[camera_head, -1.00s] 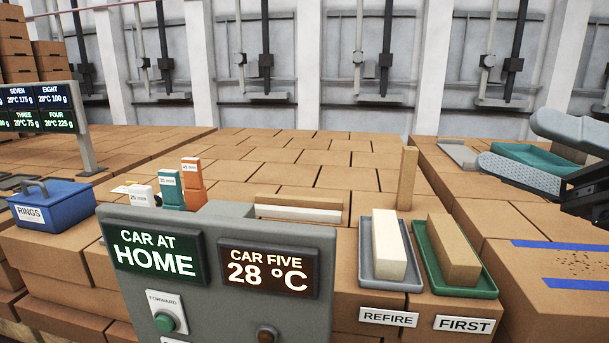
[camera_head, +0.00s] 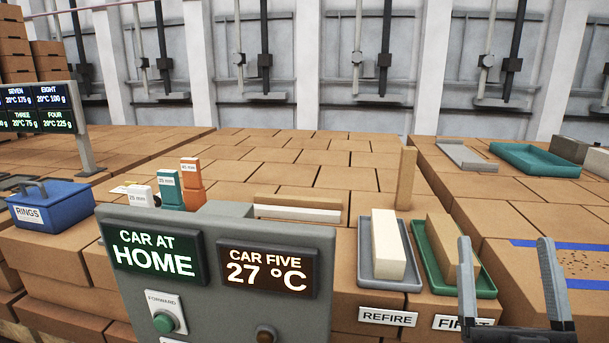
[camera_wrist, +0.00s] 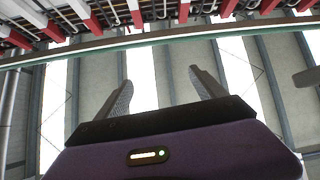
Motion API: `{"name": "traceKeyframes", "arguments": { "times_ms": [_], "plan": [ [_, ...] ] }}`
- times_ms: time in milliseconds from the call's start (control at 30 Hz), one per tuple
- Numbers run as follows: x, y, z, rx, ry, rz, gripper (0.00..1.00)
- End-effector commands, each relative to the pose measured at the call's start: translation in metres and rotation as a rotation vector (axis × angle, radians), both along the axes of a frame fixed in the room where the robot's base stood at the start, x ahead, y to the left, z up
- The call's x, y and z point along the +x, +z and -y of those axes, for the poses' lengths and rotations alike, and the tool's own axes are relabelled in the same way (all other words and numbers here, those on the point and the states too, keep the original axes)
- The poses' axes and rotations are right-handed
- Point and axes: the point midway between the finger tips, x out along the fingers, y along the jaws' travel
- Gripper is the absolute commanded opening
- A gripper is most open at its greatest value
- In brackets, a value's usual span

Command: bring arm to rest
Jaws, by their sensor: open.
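My gripper (camera_head: 508,272) is at the lower right of the head view, its two fingers pointing up and spread apart with nothing between them. One finger stands in front of the right end of the green tray (camera_head: 425,262) and partly hides the FIRST label (camera_head: 452,322). In the wrist view my gripper (camera_wrist: 160,88) is open and empty, with the building's upper structure behind it.
A control box (camera_head: 225,235) reads CAR AT HOME and CAR FIVE 27 °C. A grey tray (camera_head: 370,268) holds a pale brick (camera_head: 388,244); the green tray holds a tan brick (camera_head: 450,250). A blue RINGS basket (camera_head: 50,208) stands left. A teal tray (camera_head: 535,160) lies back right.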

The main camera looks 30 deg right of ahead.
Motion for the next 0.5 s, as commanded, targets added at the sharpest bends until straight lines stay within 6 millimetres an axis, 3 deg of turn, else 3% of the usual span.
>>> {"name": "traceKeyframes", "arguments": {
  "times_ms": [33, 267, 500],
  "plan": [
    [0.003, -0.025, -0.011, 0.074, 0.041, -0.05, 0.8],
    [-0.003, -0.125, -0.061, 0.334, 0.196, -0.284, 0.8],
    [-0.045, -0.213, -0.125, 0.507, 0.359, -0.571, 0.8]
  ]
}}
